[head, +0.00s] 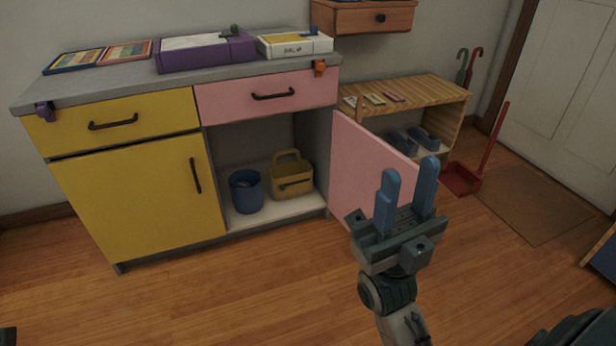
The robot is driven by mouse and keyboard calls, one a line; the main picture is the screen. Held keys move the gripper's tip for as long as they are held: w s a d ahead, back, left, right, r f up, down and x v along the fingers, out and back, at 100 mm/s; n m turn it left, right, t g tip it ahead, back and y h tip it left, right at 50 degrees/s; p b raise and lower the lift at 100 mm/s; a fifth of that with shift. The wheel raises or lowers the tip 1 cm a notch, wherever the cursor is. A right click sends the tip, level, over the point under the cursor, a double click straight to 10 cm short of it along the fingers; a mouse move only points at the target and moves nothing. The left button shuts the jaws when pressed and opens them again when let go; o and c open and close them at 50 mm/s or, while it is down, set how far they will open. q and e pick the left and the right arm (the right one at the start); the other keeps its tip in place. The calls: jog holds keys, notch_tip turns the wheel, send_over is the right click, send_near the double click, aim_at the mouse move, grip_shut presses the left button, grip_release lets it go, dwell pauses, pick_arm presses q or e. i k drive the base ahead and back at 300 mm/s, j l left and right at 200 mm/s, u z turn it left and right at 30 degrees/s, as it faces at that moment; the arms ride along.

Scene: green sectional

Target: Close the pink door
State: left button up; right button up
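The pink door (366,160) stands wide open, swung out to the right from the right side of the cabinet (316,150). Its lower right part is hidden behind my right gripper. My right gripper (408,182) has two blue fingers held apart with nothing between them. It shows in front of the door, near the door's free edge; I cannot tell whether it touches it. My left gripper is not in view.
Inside the open compartment are a blue bin (246,191) and a yellow caddy (291,178). A yellow door (140,200) and two drawers are shut. A wooden shoe shelf (430,93) stands behind the pink door. A red dustpan (463,179) and brown mat (535,203) lie right. Floor in front is clear.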

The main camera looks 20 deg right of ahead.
aim_at(359, 159)
jog(key=l+u, duration=0.45)
jog(key=l, duration=0.55)
jog(key=l+u, duration=0.4)
jog(key=l, duration=0.6)
jog(key=k+l, duration=0.1)
jog(key=l, duration=0.45)
jog(key=k+l, duration=0.1)
jog(key=l, duration=0.45)
jog(key=k+l, duration=0.1)
jog(key=l, duration=1.05)
jog(key=k+u, duration=0.4)
jog(key=k+j+u, duration=0.15)
jog(key=k+u, duration=0.2)
